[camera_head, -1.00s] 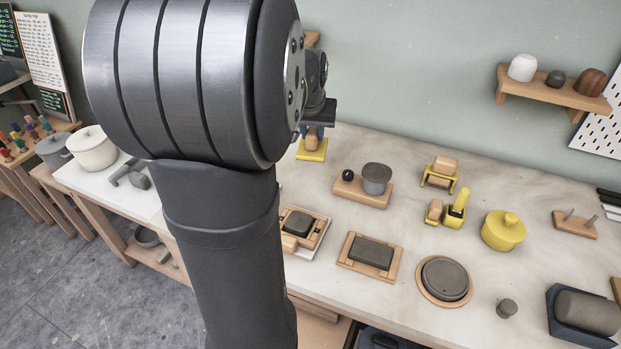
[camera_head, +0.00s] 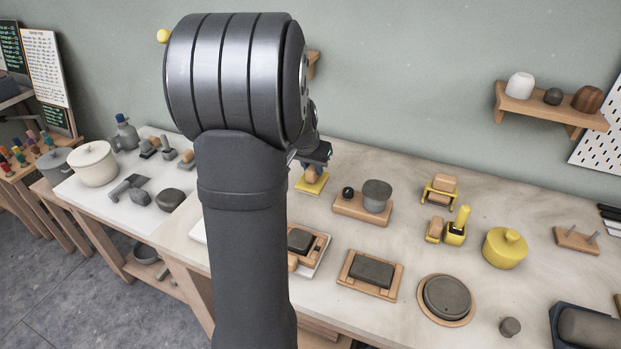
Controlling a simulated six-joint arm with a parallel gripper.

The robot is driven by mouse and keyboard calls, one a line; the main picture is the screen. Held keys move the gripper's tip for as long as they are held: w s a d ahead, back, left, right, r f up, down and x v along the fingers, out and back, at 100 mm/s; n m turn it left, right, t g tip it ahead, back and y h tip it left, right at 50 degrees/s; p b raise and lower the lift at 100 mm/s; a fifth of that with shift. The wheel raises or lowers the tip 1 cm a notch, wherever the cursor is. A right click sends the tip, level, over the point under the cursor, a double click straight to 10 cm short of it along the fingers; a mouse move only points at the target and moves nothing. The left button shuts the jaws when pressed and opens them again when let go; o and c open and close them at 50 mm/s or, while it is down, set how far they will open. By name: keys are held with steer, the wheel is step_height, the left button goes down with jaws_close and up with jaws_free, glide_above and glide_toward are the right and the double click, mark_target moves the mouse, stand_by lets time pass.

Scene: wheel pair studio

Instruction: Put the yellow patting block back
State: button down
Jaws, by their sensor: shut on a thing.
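The yellow patting block (camera_head: 313,184) shows as a flat yellow plate with a wooden grip on top, near the back of the pale worktop (camera_head: 400,285), right of my arm. My gripper (camera_head: 315,163) is over it and shut on its wooden grip. The fingertips are small and partly hidden by my wrist, and I cannot tell whether the plate touches the worktop.
To its right are a wooden stand (camera_head: 350,209) with a grey cylinder, a yellow-framed rack (camera_head: 440,190), a yellow scoop-like piece (camera_head: 457,231) and a yellow lidded pot (camera_head: 505,249). In front is a wooden tray (camera_head: 352,285) with a dark slab. My arm hides the worktop's left middle.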

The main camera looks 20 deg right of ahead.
mark_target(311, 178)
steer(key=shift+w+a+f, duration=0.25)
steer(key=shift+w+f, duration=0.05)
steer(key=shift+f, duration=1.85)
steer(key=shift+f, duration=0.1)
steer(key=c, duration=1.2)
jaws_free()
steer(key=shift+o, duration=0.2)
steer(key=v, duration=1.2)
steer(key=shift+d, duration=0.1)
steer(key=x, duration=1.2)
steer(key=shift+r, duration=1.2)
